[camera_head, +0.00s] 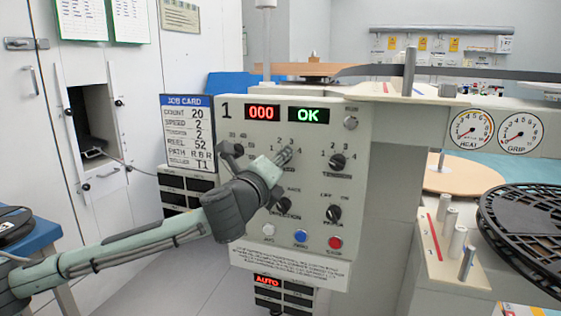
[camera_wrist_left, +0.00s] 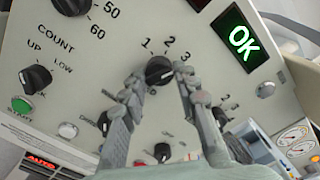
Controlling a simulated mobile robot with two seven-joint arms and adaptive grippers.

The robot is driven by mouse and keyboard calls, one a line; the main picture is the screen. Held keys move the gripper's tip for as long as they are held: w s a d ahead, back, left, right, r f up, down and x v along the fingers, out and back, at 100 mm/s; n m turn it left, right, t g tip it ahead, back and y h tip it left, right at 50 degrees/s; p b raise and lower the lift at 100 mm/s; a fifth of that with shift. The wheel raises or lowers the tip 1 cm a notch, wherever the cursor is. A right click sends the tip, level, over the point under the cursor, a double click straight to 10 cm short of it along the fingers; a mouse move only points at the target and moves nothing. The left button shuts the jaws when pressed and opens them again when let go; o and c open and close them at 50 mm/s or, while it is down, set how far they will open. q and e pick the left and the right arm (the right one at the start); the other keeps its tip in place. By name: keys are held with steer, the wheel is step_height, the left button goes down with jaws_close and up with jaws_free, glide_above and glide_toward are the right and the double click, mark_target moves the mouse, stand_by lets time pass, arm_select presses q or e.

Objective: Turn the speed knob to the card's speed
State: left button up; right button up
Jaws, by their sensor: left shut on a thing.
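The speed knob (camera_wrist_left: 158,70) is a black round dial with 1, 2 and 3 printed around it in the left wrist view. I cannot tell which number its pointer faces. My left gripper (camera_wrist_left: 163,82) has a finger on each side of the knob and is shut on it. In the head view my left gripper (camera_head: 284,157) reaches the upper middle of the panel (camera_head: 310,188) and hides the knob. The job card (camera_head: 188,130) on the left of the panel reads COUNT 20 and SPEED 2. My right gripper is not in view.
The tension knob (camera_head: 338,161) is right of the gripper, the direction knob (camera_head: 278,216) below, and another knob (camera_head: 334,213) lower right. White, blue and red buttons line the panel's bottom. The display (camera_head: 308,115) reads OK. A black reel (camera_head: 530,225) lies at right.

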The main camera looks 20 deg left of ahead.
arm_select(q)
steer(key=n+p, duration=0.1)
steer(key=n, duration=0.7)
steer(key=shift+r, duration=0.1)
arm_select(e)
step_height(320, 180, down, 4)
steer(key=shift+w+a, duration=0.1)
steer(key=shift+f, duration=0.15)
arm_select(q)
steer(key=o, duration=1.1)
steer(key=shift+d, duration=0.1)
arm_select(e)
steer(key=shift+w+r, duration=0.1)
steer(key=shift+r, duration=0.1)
arm_select(q)
steer(key=shift+s, duration=0.1)
